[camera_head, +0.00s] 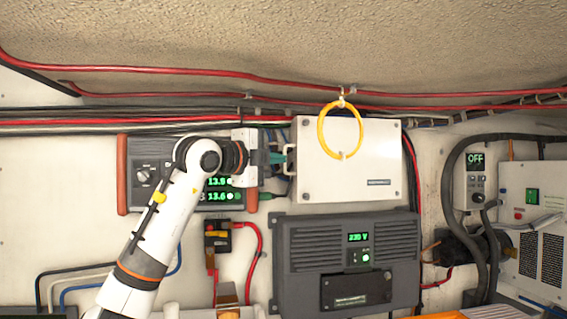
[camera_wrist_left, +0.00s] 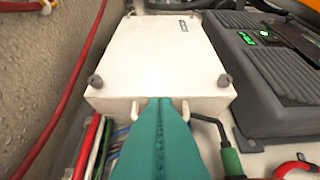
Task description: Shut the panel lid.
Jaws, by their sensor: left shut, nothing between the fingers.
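The panel lid (camera_head: 375,165) is the white front of a wall-mounted box, right of my left arm in the head view. It looks flat against the box, with no gap that I can make out. The lid also fills the middle of the left wrist view (camera_wrist_left: 160,55), with dark knobs at its near corners. My left gripper (camera_head: 284,158) is at the box's left side by a pale handle (camera_head: 290,150). Its green fingers (camera_wrist_left: 160,103) are shut and empty, their tips between the handle's two posts. Whether they touch the box is unclear. My right gripper is out of view.
A yellow ring (camera_head: 321,135) hangs from the red cables in front of the lid's upper part. A dark grey unit (camera_head: 310,250) is mounted below the box. A dark display panel (camera_head: 145,178) is behind my left arm.

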